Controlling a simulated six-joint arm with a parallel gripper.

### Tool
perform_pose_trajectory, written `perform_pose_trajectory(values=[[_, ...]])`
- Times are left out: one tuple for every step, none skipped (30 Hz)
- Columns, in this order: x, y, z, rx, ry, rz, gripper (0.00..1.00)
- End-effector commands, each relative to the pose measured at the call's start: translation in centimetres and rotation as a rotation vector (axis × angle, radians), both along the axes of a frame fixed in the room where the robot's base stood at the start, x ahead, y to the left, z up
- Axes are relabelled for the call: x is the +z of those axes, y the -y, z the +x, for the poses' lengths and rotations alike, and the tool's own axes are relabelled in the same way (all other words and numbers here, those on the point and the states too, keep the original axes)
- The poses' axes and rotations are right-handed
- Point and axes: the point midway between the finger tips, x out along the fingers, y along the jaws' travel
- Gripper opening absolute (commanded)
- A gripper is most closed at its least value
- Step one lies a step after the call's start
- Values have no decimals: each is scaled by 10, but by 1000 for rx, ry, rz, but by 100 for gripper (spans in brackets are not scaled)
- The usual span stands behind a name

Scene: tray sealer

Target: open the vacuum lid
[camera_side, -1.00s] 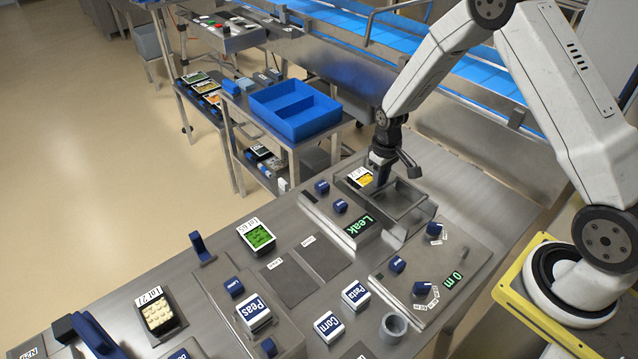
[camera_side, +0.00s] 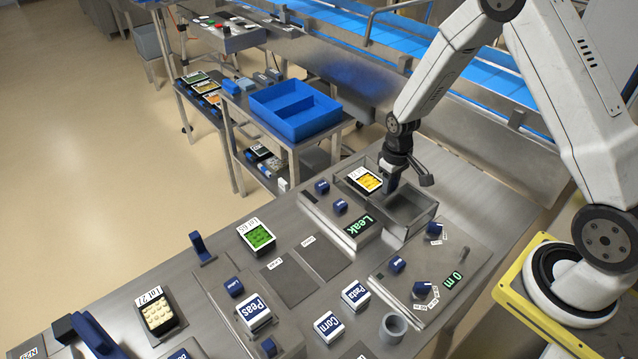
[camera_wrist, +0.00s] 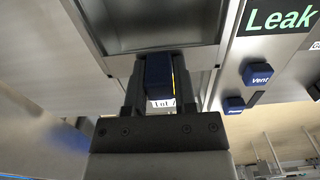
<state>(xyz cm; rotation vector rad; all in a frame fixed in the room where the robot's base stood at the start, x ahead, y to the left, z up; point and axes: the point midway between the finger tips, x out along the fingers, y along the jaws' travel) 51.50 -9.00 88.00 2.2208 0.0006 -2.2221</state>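The vacuum lid (camera_side: 416,222) is a grey metal box-like frame with a dark recessed middle, on the steel sealer unit behind the green "Leak" display (camera_side: 357,225). In the wrist view the lid (camera_wrist: 205,57) fills the top, with its blue handle (camera_wrist: 159,75) at the near edge. My gripper (camera_wrist: 160,85) has a finger on each side of the handle and looks shut on it. In the side view my gripper (camera_side: 389,186) points down at the lid's left edge. A tray of yellow food (camera_side: 370,183) with a lot label lies uncovered just left of it.
Blue Vent (camera_wrist: 258,77) and second (camera_wrist: 234,105) knobs stand beside the lid. A control panel (camera_side: 452,258) with knobs and a "0 m" display sits in front. A blue bin (camera_side: 294,110) is on a side table. Bare steel lies right of the lid.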

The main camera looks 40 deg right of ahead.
Motion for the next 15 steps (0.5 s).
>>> perform_pose_trajectory(values=[[0,0,0,1,0,0,51],[0,0,0,1,0,0,61],[0,0,0,1,0,0,65],[0,0,0,1,0,0,65],[0,0,0,1,0,0,65],[0,0,0,1,0,0,65],[0,0,0,1,0,0,65],[0,0,0,0,0,0,65],[0,0,0,0,0,0,65],[0,0,0,0,0,0,65],[0,0,0,0,0,0,65],[0,0,0,0,0,0,65],[1,0,0,0,1,0,65],[2,0,0,0,1,0,65],[3,0,1,0,1,0,65]])
